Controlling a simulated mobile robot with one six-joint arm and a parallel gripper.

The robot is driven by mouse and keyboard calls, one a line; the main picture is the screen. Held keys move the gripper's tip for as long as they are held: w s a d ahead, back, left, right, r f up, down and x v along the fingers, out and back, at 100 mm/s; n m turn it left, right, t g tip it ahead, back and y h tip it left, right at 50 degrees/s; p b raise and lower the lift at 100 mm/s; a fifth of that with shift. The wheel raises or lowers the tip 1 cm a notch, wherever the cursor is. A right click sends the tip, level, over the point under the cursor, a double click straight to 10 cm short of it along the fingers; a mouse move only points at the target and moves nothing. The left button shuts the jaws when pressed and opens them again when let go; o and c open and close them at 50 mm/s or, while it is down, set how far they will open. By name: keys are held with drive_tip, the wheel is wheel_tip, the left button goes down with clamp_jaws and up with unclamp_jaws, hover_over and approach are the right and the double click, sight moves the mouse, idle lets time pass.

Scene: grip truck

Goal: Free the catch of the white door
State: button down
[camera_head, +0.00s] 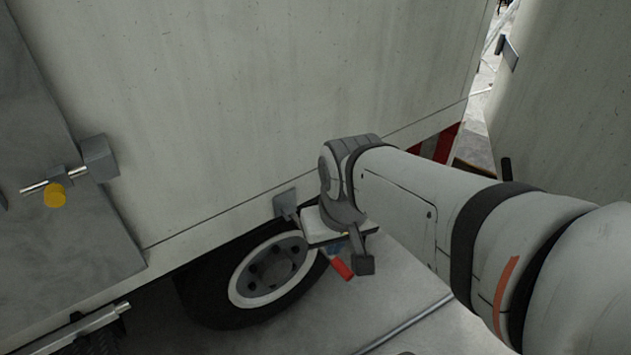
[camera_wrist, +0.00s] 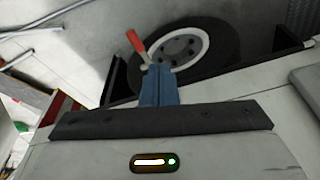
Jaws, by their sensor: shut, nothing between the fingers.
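A pale, off-white truck panel (camera_head: 300,80) fills most of the head view. Another pale panel (camera_head: 580,90) stands at right with a small grey fitting (camera_head: 509,52) on its edge; I cannot tell which is the white door. A small red handle (camera_head: 342,268) shows below my gripper (camera_head: 337,247), near the wheel. In the wrist view the red handle (camera_wrist: 134,40) has a pale metal base (camera_wrist: 146,61) right at the tips of my blue fingers (camera_wrist: 157,85). The fingers are shut. Whether they touch the handle is unclear.
The truck wheel (camera_head: 268,270) lies close behind my gripper. A metal rod (camera_head: 410,322) lies across the floor.

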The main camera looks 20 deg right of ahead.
drive_tip(key=w+d+f+m+g+y+b, duration=0.2)
drive_tip(key=w+d+f+m+g+b, duration=0.1)
drive_tip(key=w+d+f+m, duration=1.1)
drive_tip(key=d+f+b, duration=0.1)
drive_tip(key=d+f, duration=0.2)
drive_tip(key=shift+w+f+g+y, duration=0.25)
drive_tip(key=shift+w+g+y, duration=0.05)
drive_tip(key=shift+w+y, duration=0.1)
drive_tip(key=shift+d+f, duration=0.1)
drive_tip(key=s+a+f, duration=0.2)
drive_tip(key=a+f, duration=0.4)
drive_tip(key=f, duration=0.2)
drive_tip(key=shift+f, duration=0.35)
